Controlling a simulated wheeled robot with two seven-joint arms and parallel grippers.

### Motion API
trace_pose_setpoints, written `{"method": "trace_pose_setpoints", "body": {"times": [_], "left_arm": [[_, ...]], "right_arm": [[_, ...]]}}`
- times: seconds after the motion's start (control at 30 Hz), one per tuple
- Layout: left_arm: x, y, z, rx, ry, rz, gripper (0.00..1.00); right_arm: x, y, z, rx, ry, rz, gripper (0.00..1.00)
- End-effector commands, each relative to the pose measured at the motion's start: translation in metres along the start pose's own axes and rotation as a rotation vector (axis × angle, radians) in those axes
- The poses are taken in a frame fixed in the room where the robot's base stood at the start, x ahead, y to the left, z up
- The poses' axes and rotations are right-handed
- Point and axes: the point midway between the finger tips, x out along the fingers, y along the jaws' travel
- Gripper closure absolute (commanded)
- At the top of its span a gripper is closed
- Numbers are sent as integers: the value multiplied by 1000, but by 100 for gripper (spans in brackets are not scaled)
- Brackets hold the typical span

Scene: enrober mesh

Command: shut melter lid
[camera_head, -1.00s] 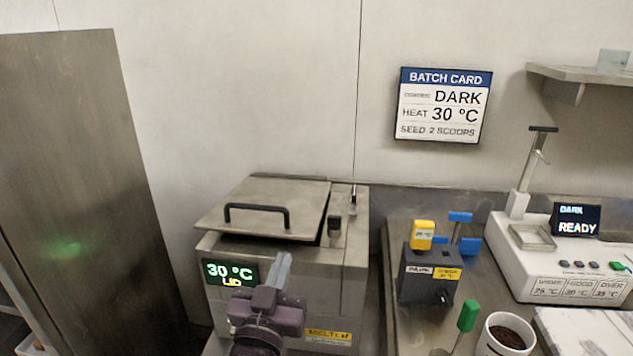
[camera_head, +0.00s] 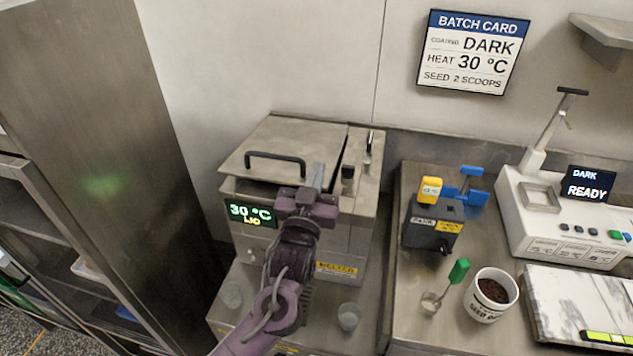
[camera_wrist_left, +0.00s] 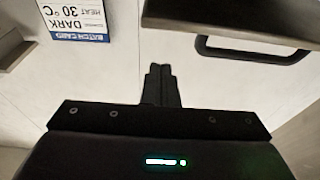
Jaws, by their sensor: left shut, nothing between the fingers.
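The melter (camera_head: 345,238) is a steel box at the middle left, and its display (camera_head: 250,213) reads 30 °C and LID. Its flat steel lid (camera_head: 290,137) with a black bar handle (camera_head: 275,158) lies over the top. A dark gap shows along the lid's right edge, so it looks slightly raised. My left gripper (camera_head: 317,178) is shut and empty, at the lid's front right corner. I cannot tell whether it touches. The left wrist view shows the closed fingers (camera_wrist_left: 160,85), with the lid (camera_wrist_left: 235,18) and handle (camera_wrist_left: 255,50) at upper right. My right gripper is out of view.
Right of the melter stand a dark block with yellow and blue handles (camera_head: 432,222), a green-handled scoop (camera_head: 457,272), a cup of dark pieces (camera_head: 492,296) and a white machine reading READY (camera_head: 565,235). A tall steel cabinet (camera_head: 110,130) stands at left.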

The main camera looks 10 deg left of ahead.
Motion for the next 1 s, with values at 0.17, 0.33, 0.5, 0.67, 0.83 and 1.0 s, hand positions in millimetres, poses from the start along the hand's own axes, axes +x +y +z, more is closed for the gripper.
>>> {"method": "trace_pose_setpoints", "body": {"times": [0.17, 0.33, 0.5, 0.67, 0.83, 1.0], "left_arm": [[-11, 1, 26, 3, -12, 4, 100], [-14, 1, 34, 2, -10, 3, 100], [-15, 1, 35, 1, -9, 3, 100], [-15, 1, 36, 2, -8, 3, 100], [-20, 1, 52, 2, 19, 3, 100], [-27, 0, 75, 2, 79, 2, 100]], "right_arm": [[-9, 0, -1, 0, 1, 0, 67], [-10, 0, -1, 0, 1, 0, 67], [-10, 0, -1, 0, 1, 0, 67], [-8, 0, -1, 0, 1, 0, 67], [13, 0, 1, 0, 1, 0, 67], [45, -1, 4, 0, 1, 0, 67]]}}
